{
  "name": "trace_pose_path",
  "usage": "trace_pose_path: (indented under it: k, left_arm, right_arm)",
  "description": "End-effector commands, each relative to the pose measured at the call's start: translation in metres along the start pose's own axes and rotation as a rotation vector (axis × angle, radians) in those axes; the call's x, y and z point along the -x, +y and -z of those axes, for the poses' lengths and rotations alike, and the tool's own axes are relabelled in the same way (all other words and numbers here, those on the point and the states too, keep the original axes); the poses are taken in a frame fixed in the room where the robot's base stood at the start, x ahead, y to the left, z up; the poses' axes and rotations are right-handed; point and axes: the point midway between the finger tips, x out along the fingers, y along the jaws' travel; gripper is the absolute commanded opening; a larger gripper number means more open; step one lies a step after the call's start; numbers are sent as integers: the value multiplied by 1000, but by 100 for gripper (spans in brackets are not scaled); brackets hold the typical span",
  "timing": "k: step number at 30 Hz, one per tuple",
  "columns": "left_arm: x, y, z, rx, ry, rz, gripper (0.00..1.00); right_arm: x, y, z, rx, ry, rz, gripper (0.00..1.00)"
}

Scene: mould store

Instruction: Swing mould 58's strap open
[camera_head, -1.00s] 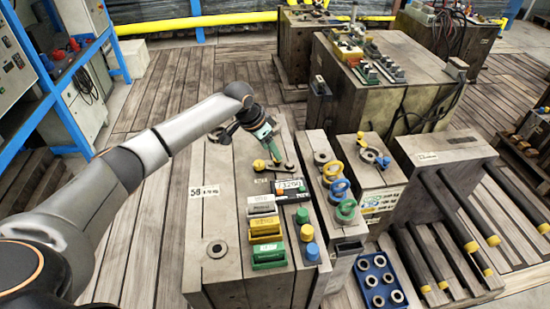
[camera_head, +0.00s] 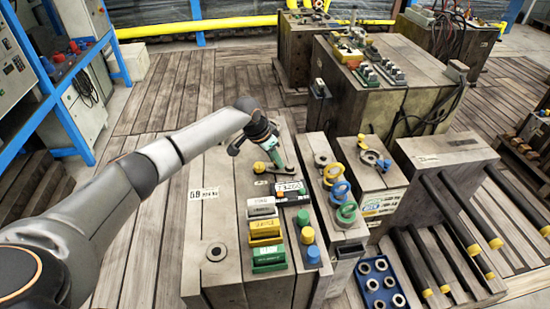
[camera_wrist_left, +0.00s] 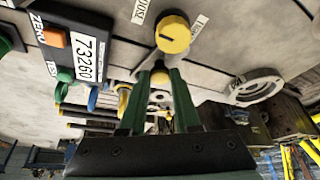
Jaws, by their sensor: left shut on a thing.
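Mould 58 (camera_head: 213,225) is the grey block at centre left, with a number label (camera_head: 203,194) on its top. My left gripper (camera_head: 282,167) reaches down to the mould's top near its right edge. In the left wrist view its green fingers (camera_wrist_left: 160,90) are shut on a small yellow and metal part, which I take to be the end of the strap (camera_wrist_left: 160,77). The fingers hide most of the strap, so its angle is hard to tell.
A black counter (camera_head: 290,188) sits close in front of the gripper. White, yellow and green blocks (camera_head: 265,230) and coloured plugs stand nearer. A neighbouring mould with coloured rings (camera_head: 341,190) is close on the right. A blue tray (camera_head: 379,283) lies at the lower right.

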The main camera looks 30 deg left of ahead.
Motion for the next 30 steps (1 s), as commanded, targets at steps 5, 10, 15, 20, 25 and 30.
trace_pose_path:
  k: [5,10,15,20,25,30]
  left_arm:
    - [0,0,0,0,0,0,5]
    - [0,0,0,0,0,0,0]
    - [0,0,0,0,0,0,0]
    - [0,0,0,0,0,0,0]
    - [0,0,0,0,-1,0,0]
    - [0,0,0,0,-1,0,0]
  right_arm:
    - [0,0,-3,-1,-6,0,69]
    - [1,0,-6,-2,-12,0,69]
    - [2,-1,-8,-3,-15,0,69]
    - [2,0,-7,-3,-14,0,69]
    - [2,0,-7,-3,-14,0,69]
    - [1,0,-6,-2,-10,-1,69]
